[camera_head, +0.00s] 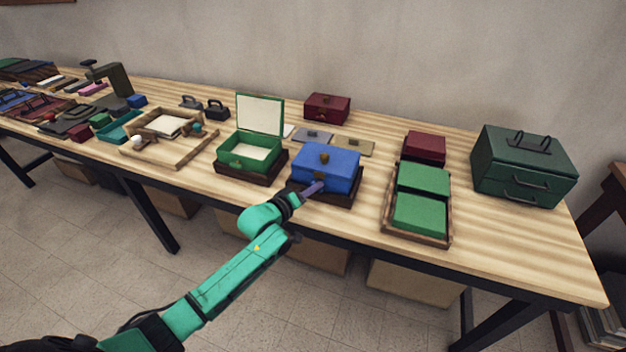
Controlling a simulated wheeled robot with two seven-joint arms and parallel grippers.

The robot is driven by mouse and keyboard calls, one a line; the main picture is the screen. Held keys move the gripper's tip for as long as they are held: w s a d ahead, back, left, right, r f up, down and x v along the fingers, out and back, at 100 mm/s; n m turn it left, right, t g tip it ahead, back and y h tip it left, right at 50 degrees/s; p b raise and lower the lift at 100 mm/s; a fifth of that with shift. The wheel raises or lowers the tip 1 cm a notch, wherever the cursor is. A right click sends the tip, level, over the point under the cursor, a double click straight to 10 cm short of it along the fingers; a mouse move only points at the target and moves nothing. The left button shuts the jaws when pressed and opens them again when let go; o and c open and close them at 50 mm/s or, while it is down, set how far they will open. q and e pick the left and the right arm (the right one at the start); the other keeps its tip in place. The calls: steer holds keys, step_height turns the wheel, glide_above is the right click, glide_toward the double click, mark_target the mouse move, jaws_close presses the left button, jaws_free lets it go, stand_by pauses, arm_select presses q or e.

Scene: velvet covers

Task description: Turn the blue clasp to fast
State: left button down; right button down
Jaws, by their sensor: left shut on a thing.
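The blue box (328,165) sits closed on a dark base (346,199) near the front edge of the table, with a small brown knob on its lid. Its clasp (320,177) is a small brownish piece on the front face, largely covered by my gripper, so which way it is turned cannot be told. My left gripper (317,186) reaches in from the front left and is shut on the clasp at the box's front. My right gripper is not in view.
An open green box (249,148) stands just left of the blue box. A wooden tray with green boxes (421,213) stands to the right, and a dark green chest (522,165) further right. A maroon box (327,107) is behind. Bare table lies right of the blue box.

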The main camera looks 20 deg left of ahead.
arm_select(q)
steer(key=shift+d+r+m+y+p, duration=0.1)
steer(key=shift+r+m+y+p, duration=0.15)
steer(key=shift+m+y+p, duration=0.6)
steer(key=shift+m+p, duration=0.7)
steer(key=shift+m, duration=0.05)
steer(key=shift+f+m+g+y, duration=0.15)
steer(key=shift+m+g+y, duration=0.15)
steer(key=shift+m+y, duration=0.3)
steer(key=shift+d+m+y, duration=0.1)
steer(key=shift+m+y, duration=0.45)
steer(key=shift+m, duration=0.25)
steer(key=c, duration=0.8)
jaws_free()
steer(key=shift+c, duration=0.2)
steer(key=shift+s, duration=0.1)
